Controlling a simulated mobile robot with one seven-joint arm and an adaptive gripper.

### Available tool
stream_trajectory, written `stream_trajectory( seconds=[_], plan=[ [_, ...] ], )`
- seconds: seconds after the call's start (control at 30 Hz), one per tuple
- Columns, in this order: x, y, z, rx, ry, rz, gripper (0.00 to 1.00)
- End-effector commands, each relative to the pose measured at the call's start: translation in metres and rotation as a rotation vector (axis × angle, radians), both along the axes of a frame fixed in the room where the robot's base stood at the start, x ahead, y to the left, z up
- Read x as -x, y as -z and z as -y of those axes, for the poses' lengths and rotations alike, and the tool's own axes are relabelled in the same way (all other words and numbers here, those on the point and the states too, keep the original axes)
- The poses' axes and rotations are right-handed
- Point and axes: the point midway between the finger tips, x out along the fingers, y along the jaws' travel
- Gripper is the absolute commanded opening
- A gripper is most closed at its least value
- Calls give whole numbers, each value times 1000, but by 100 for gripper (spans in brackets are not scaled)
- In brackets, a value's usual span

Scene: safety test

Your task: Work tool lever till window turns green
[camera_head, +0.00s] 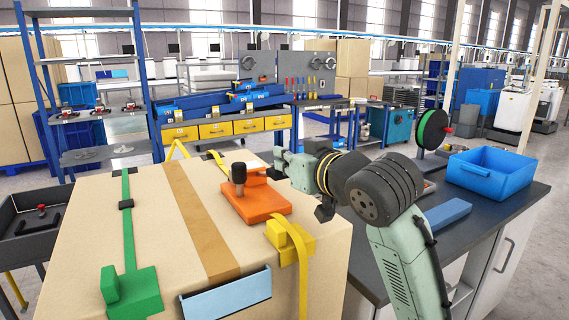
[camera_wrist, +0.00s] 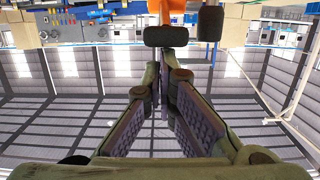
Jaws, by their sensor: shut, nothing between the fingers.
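An orange tool (camera_head: 262,206) sits on top of a large cardboard box, with a black upright knob (camera_head: 239,173) and an orange lever-like part (camera_head: 254,168). My gripper (camera_head: 278,163) is shut and empty, just right of the tool's upper part; I cannot tell whether it touches. In the wrist view my fingertips (camera_wrist: 163,62) meet below a dark rounded piece (camera_wrist: 165,36) and an orange part (camera_wrist: 174,7). A second dark piece (camera_wrist: 210,23) is to their right. I make out no green window on the orange tool.
The cardboard box (camera_head: 150,220) carries a green strap tool (camera_head: 132,292), a yellow strap tool (camera_head: 290,240) and a light blue holder (camera_head: 228,296). A dark bench (camera_head: 490,215) on the right holds a blue bin (camera_head: 490,173), a blue block (camera_head: 447,214) and a green spool (camera_head: 433,129).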

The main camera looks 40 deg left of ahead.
Motion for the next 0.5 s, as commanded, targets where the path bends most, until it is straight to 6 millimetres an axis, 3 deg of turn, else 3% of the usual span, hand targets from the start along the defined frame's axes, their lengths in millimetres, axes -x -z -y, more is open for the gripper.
stream_trajectory(
  seconds=[0.5],
  plan=[
    [2,10,4,-120,-2,48,0]
  ],
)
